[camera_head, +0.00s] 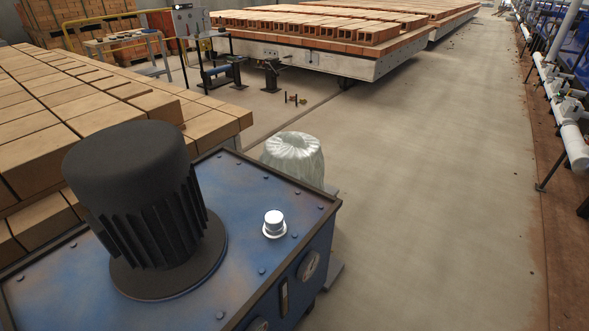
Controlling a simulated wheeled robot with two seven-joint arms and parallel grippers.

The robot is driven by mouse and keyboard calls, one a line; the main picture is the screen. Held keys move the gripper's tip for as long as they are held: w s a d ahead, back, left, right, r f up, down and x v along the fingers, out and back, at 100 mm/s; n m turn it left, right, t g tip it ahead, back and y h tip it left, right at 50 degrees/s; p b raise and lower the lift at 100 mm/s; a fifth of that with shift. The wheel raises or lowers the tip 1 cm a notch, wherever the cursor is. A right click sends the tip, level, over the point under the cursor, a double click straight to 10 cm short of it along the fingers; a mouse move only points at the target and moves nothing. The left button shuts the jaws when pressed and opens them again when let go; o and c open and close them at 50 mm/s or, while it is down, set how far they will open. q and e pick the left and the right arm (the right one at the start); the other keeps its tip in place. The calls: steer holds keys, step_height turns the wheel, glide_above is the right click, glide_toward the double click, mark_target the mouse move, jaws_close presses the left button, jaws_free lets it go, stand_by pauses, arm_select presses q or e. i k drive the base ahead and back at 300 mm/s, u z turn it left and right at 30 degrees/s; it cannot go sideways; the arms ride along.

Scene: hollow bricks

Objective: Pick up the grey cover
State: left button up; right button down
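No single thing is plainly labelled as the grey cover, and I cannot tell which one it is. A pale grey, crinkled, rounded cover (294,158) with a dimple in its top stands just behind the blue machine box (235,205). Its lower part is hidden by the box. A small silver-white cap (274,224) sits upright on the box's top, right of the dark ribbed motor (145,200) with its dark smooth hood. Neither of my grippers is in view.
Stacked tan bricks (60,110) fill the left. A long cart with hollow bricks (310,45) stands at the back. A metal bench (125,42) is behind the stack. White pipes (565,115) run along the right edge. The concrete floor (430,180) between is clear.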

mark_target(299, 156)
steer(key=z, duration=0.55)
steer(key=k, duration=0.6)
steer(key=z, duration=0.95)
steer(key=i, duration=4.85)
steer(key=u, duration=1.45)
steer(key=i, duration=0.9)
steer(key=u, duration=1.2)
